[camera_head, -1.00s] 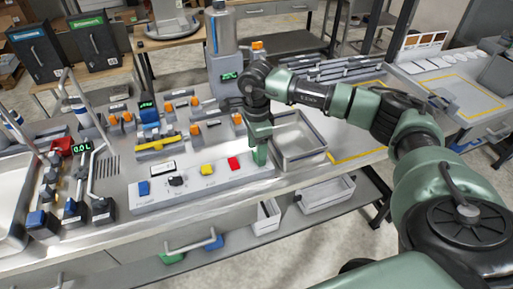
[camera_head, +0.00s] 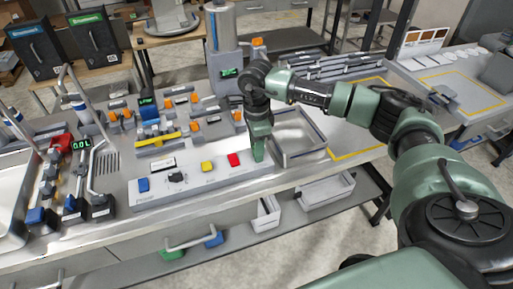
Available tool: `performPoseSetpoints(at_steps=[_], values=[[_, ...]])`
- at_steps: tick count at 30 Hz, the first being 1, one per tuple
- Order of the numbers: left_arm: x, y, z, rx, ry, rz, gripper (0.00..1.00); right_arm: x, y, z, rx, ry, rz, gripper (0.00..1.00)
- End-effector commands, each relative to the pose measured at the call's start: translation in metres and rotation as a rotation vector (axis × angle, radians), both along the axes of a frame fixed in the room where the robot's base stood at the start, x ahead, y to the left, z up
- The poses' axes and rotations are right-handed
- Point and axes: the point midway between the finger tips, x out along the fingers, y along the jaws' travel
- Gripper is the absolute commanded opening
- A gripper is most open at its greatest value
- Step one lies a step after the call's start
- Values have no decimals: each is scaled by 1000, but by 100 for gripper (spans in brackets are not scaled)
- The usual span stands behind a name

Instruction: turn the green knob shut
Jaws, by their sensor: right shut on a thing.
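My right gripper (camera_head: 259,152) points down at the right end of the grey knob panel (camera_head: 205,186) and is shut on the green knob there. The fingers are green too and cover the knob, so its own outline and turn angle cannot be made out. On the same panel, to the left, are a red knob (camera_head: 233,160), a yellow knob (camera_head: 207,166), a black knob (camera_head: 176,177) and a blue knob (camera_head: 144,185). My left gripper is not in view.
A grey open tray (camera_head: 297,138) lies right of my right gripper. A tall grey dispenser (camera_head: 222,60) stands behind it. Several orange-capped valves and a yellow lever (camera_head: 158,140) lie behind the panel. A digital display (camera_head: 81,144) is at the left.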

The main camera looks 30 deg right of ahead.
Motion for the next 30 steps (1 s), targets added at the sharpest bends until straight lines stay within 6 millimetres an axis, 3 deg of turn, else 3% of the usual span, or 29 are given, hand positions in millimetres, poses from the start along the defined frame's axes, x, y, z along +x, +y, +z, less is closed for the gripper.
performPoseSetpoints(at_steps=[30], values=[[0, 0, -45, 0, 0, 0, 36, 1, 0, -1, 1, -2, -908, 0]])
